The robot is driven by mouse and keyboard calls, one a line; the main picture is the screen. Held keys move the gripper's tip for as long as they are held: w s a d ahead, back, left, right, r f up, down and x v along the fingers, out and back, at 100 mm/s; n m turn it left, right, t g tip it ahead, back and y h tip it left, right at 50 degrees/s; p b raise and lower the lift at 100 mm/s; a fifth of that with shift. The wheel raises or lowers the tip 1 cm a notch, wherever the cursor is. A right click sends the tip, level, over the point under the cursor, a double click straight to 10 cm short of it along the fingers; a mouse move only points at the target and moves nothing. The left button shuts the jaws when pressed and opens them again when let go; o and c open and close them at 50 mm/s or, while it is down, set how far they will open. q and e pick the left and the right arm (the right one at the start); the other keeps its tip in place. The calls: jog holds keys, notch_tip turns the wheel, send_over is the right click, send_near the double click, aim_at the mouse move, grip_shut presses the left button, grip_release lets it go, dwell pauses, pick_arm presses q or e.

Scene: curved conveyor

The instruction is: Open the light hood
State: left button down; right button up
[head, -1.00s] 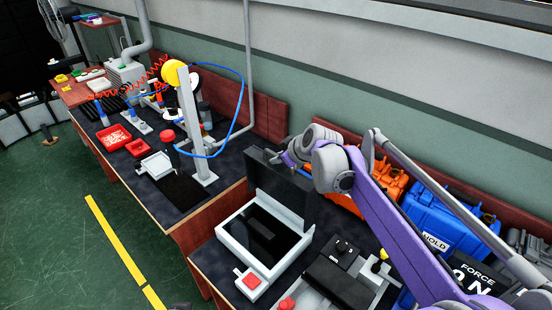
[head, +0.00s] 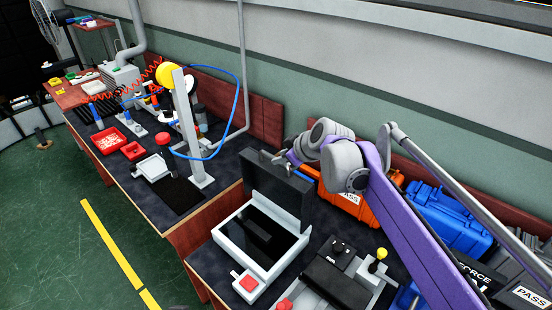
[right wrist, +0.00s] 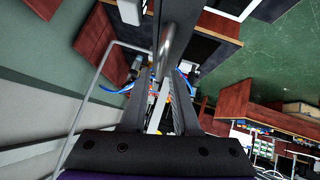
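The light hood is a dark, flat lid (head: 278,189) standing roughly upright at the back of a white box (head: 229,238) with a dark glossy top, so it stands open. My right gripper (head: 270,158) is at the hood's upper edge, partly behind it in the head view; I cannot tell whether it touches. In the right wrist view its two dark fingers (right wrist: 166,95) stand apart with background visible between them. A grey bar-like edge, perhaps the hood's, runs up just beyond the fingertips. My left gripper is not in view.
A small white unit with a red button (head: 248,284) sits in front of the box. A black device with a yellow-knobbed lever (head: 380,254) stands to the right. Orange (head: 348,203) and blue (head: 445,214) cases line the back. A post (head: 188,130) rises on the left bench.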

jog(key=v, duration=0.6)
jog(key=shift+f, duration=0.1)
